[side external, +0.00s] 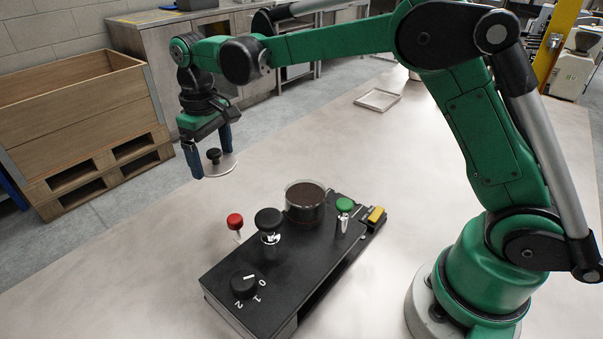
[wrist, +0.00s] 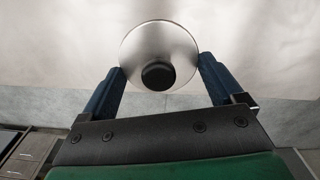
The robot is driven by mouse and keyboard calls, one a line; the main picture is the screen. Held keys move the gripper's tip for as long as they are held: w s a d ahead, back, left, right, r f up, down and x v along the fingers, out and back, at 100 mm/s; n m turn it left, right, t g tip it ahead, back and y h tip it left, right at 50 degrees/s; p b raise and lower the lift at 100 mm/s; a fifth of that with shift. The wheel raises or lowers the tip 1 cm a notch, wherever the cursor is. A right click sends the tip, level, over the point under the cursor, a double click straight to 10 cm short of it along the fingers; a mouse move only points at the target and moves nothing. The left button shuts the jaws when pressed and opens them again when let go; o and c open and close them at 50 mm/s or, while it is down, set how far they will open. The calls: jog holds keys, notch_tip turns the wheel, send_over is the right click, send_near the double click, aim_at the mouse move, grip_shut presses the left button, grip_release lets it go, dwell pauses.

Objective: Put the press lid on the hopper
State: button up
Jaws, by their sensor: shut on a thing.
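The press lid (wrist: 160,38) is a round, pale metal disc with a black knob in its middle. In the side view the lid (side external: 222,169) hangs level in my gripper (side external: 213,158), left of the black press panel. My gripper's two blue fingers are shut on opposite edges of the lid; in the wrist view my gripper (wrist: 160,78) has a finger at each side of it. The hopper (side external: 305,203) is a clear round cup with dark contents, set on the back of the panel. The lid is apart from the hopper, to its left and higher in the picture.
The black panel (side external: 240,275) carries a red knob (side external: 235,221), a black knob (side external: 268,219), a green knob (side external: 345,204), a yellow block (side external: 376,215) and a numbered dial (side external: 244,284). A small tray (side external: 377,99) lies farther back. The table between is clear.

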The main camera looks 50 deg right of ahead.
notch_tip(320, 180, up, 8)
jog(key=shift+r, duration=0.15)
jog(key=shift+d+r, duration=0.1)
jog(key=shift+r, duration=0.15)
jog(key=s+d+f+m, duration=0.2)
jog(key=s+d+m, duration=0.1)
jog(key=s+d, duration=0.45)
jog(key=m, duration=1.5)
send_over(403, 169)
notch_tip(403, 169, down, 13)
jog(key=shift+a+f, duration=0.1)
jog(key=shift+f, duration=2.1)
jog(key=shift+f, duration=0.1)
